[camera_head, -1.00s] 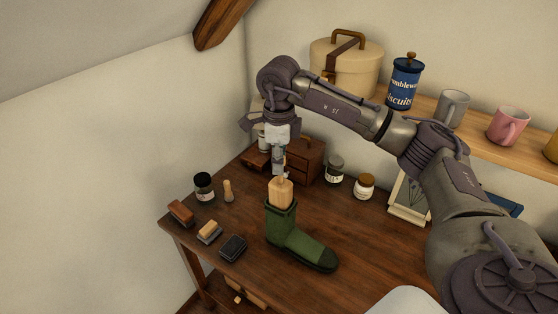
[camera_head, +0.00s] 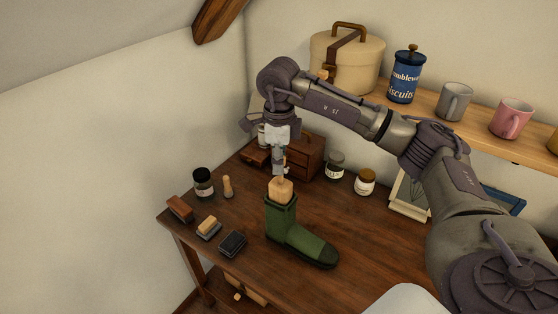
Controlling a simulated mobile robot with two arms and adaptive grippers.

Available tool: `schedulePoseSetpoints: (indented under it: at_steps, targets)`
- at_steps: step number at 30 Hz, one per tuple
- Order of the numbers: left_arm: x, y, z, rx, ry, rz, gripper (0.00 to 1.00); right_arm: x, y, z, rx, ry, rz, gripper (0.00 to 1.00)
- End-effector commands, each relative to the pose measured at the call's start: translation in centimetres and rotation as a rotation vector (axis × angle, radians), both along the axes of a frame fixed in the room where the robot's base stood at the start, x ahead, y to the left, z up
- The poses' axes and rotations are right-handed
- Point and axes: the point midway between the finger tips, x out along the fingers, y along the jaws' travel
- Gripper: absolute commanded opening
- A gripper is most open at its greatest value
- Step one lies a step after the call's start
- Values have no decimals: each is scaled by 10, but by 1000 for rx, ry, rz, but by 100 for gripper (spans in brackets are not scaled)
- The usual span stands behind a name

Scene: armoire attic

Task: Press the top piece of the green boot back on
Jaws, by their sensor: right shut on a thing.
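The green boot (camera_head: 300,241) stands upright on the dark wooden table, its toe pointing to the lower right. A pale wooden block (camera_head: 281,191) sticks up out of the top of the boot's shaft; how deep it sits inside is hidden. My right gripper (camera_head: 279,174) points straight down from above, its fingertips at the block's top. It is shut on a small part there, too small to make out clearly. My left gripper is not in view.
On the table's left lie brushes (camera_head: 209,227), a dark block (camera_head: 232,243) and a dark jar (camera_head: 203,182). A small drawer chest (camera_head: 305,158) and jars (camera_head: 365,182) stand behind the boot. A shelf (camera_head: 430,103) with mugs and tins runs along the back wall.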

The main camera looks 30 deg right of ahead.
Motion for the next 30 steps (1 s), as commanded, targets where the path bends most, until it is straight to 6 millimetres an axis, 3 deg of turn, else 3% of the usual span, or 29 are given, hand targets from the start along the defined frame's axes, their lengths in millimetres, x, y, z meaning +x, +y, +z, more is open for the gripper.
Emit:
schedulePoseSetpoints:
  at_steps: [30]
  targets:
    - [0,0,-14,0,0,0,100,0,0,-20,0,0,0,0]
